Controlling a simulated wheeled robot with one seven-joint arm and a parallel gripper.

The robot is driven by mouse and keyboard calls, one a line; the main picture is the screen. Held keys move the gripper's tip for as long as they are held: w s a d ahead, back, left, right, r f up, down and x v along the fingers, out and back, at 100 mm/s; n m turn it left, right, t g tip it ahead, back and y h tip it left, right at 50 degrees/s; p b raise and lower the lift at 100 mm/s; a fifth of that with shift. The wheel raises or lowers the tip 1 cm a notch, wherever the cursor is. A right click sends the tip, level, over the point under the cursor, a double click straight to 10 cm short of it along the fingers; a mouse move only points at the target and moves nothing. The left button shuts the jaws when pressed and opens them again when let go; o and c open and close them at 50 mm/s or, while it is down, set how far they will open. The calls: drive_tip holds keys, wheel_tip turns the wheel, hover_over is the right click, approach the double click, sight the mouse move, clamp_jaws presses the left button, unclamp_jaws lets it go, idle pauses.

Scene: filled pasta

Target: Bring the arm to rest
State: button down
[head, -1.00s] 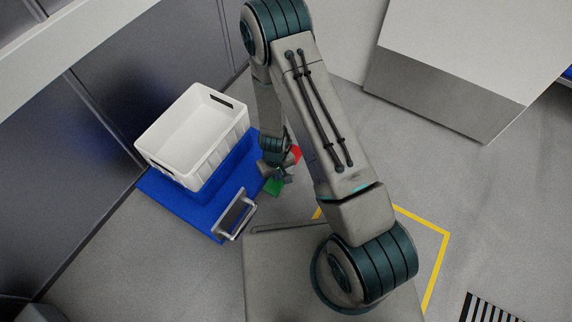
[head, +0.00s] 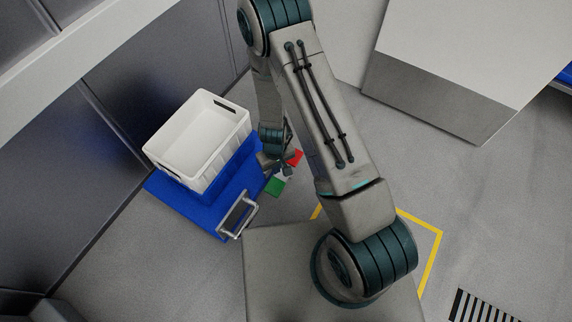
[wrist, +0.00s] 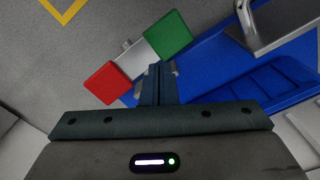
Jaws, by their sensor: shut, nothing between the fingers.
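My gripper (wrist: 158,82) is shut with nothing between its fingers. In the head view my gripper (head: 286,168) hangs low beside the blue platform, partly hidden by my own arm. In the wrist view its fingertips point towards an object with a red block (wrist: 107,83), a pale middle and a green block (wrist: 167,35). In the head view the red part (head: 296,157) and the green part (head: 274,186) show beside the gripper. I cannot tell whether the fingers touch that object.
A white crate (head: 203,177) stands on the blue platform (head: 205,214), which has a metal handle (head: 250,221). A dark panelled wall rises at the left. A large pale box (head: 440,95) stands at the upper right. Yellow floor lines (head: 432,265) and open grey floor lie at the right.

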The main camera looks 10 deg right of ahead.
idle(0.5)
wheel_tip(320, 180, up, 40)
drive_tip(key=w+d+m+t+y+p, duration=0.1)
drive_tip(key=d+m+y+p, duration=0.15)
drive_tip(key=p, duration=1.35)
drive_tip(key=s+d+r+p, duration=0.3)
drive_tip(key=s+r+p, duration=0.1)
drive_tip(key=r, duration=0.7)
drive_tip(key=s+d+r+m+t+h+p, duration=0.1)
drive_tip(key=s+d+r+p, duration=0.2)
drive_tip(key=r+p, duration=0.4)
drive_tip(key=s+d+r+m+h+p, duration=0.1)
drive_tip(key=s+d+r+p, duration=0.2)
drive_tip(key=r, duration=1.1)
drive_tip(key=s+p, duration=0.2)
drive_tip(key=s, duration=0.1)
drive_tip(key=shift+d+r+t, duration=0.25)
drive_tip(key=shift+r+t, duration=0.15)
drive_tip(key=shift+h, duration=0.25)
